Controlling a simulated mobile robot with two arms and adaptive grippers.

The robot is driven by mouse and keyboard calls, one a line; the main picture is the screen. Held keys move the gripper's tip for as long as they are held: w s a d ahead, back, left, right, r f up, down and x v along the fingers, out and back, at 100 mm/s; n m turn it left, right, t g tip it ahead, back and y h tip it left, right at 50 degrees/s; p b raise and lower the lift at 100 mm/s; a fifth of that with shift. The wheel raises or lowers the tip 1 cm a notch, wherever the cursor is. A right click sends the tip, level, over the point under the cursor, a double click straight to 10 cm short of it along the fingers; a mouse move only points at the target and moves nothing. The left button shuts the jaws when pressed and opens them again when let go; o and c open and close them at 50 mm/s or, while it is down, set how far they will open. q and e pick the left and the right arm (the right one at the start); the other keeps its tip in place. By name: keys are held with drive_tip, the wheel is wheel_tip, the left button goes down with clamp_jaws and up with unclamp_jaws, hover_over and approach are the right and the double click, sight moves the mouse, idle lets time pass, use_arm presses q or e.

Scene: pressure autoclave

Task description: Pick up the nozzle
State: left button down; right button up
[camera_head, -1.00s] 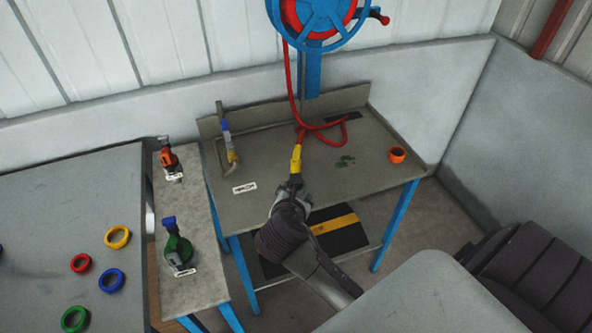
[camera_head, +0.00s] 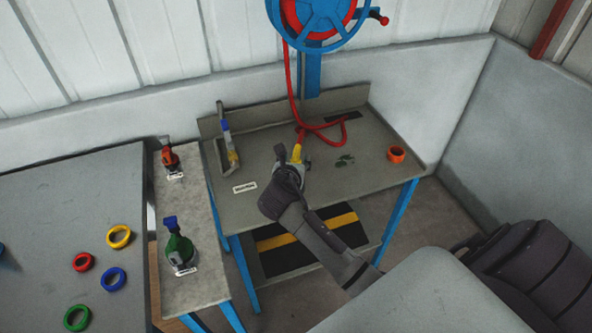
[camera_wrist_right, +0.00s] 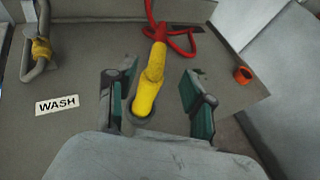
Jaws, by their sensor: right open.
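The yellow nozzle (camera_head: 297,152) lies on the grey wash table (camera_head: 262,165), joined to a red hose (camera_head: 325,133). The right wrist view shows more of the nozzle (camera_wrist_right: 150,82), with its near end close to my palm. My right gripper (camera_head: 293,162) is open over the nozzle. In the wrist view its two green-padded fingers (camera_wrist_right: 158,103) stand on either side of the nozzle, with a gap showing on both sides. The nozzle's near end is partly hidden by my gripper in the head view. My left gripper is not in view.
A bent pipe tool (camera_head: 229,145) lies left of the nozzle, near a WASH label (camera_head: 244,187). An orange ring (camera_head: 397,154) sits at the right. A blue hose reel (camera_head: 318,18) hangs above.

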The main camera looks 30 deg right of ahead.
sight(295, 157)
drive_tip(key=x, duration=0.4)
drive_tip(key=shift+w+f, duration=0.15)
drive_tip(key=shift+w, duration=0.1)
drive_tip(key=shift+s+a, duration=0.1)
clamp_jaws()
